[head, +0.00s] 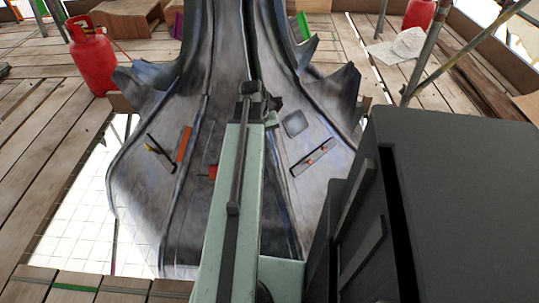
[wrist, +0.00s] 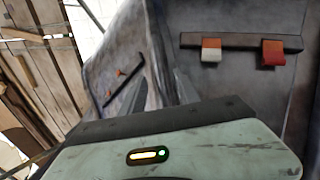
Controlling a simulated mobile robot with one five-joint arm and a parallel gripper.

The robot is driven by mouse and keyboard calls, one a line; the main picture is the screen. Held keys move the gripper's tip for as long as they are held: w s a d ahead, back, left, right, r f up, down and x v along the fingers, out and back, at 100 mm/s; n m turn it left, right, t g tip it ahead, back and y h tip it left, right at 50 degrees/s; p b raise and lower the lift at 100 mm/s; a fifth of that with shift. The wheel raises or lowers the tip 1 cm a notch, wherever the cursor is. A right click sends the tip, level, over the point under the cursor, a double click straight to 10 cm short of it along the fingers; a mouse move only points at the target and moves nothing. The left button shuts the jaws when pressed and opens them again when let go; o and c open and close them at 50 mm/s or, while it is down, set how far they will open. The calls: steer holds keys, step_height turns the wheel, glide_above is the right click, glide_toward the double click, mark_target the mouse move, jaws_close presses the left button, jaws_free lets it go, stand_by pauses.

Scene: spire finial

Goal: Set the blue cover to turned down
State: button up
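No cover that is clearly blue shows in either view. A second bar (wrist: 125,84) with two small orange knobs is at the left. My gripper (head: 258,100) is at the far end of my pale green arm, in front of the grey spire. The arm hides part of the spire's middle.
The grey spire (head: 225,60) stands amid plank flooring. Its left face carries an orange strip (head: 184,145) and a dark bar with a yellow part (head: 160,153). Jagged fins (head: 150,80) stick out. A red gas cylinder (head: 91,58) stands left; scaffold poles (head: 425,50) stand right.

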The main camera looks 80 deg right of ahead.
mark_target(270, 146)
steer(key=b+x, duration=0.1)
steer(key=x, duration=0.2)
steer(key=shift+b, duration=0.3)
jaws_close()
stand_by(1.0)
steer(key=shift+a, duration=0.15)
steer(key=shift+s, duration=0.1)
